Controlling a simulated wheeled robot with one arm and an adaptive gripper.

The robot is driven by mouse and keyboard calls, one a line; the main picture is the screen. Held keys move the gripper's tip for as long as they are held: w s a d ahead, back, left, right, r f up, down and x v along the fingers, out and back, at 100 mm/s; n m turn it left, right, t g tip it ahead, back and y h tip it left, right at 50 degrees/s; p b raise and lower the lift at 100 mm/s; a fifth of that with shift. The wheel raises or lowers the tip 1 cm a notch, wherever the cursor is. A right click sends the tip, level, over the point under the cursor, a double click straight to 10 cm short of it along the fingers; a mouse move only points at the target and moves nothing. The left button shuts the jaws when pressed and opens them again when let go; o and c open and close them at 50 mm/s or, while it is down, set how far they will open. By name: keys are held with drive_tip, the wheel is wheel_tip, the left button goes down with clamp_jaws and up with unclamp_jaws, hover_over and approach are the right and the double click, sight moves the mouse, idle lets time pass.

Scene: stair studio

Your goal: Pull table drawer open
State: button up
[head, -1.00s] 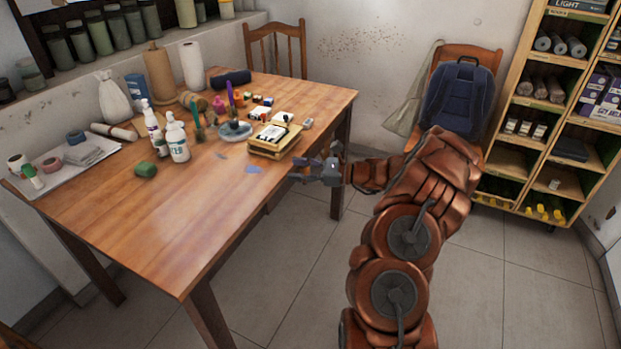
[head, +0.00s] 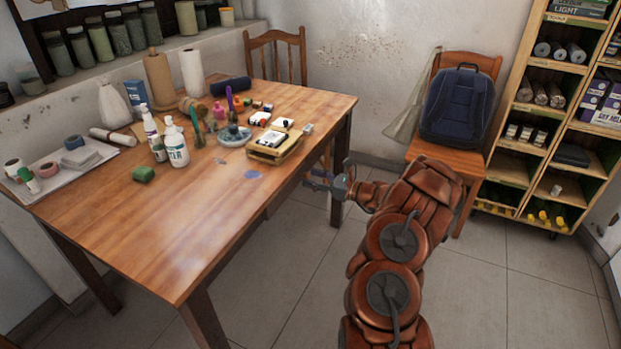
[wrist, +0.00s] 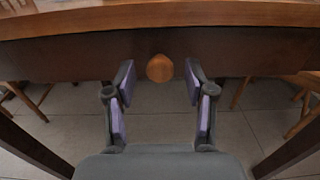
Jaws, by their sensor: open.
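The wooden table (head: 150,235) stands at the left and middle of the head view. In the wrist view the table's top edge (wrist: 100,18) runs across the top, with a dark front panel (wrist: 60,58) below it. A round wooden knob (wrist: 160,68) sticks out from this panel. My gripper (wrist: 158,88) is open, with its two purple-padded fingers on either side of the knob and a gap on both sides. In the head view my gripper (head: 322,182) is beside the table's right side, below the top. The knob is not visible there. No opening shows at the panel.
Bottles, a wooden box (head: 275,150) and small craft items crowd the tabletop. A chair (head: 450,160) with a blue backpack (head: 458,105) stands behind my arm. A shelf (head: 540,130) is at the right. Open tiled floor (head: 285,270) lies beside the table.

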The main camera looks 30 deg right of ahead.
drive_tip(key=shift+w+a, duration=0.35)
drive_tip(key=shift+w, duration=0.2)
clamp_jaws()
idle(0.4)
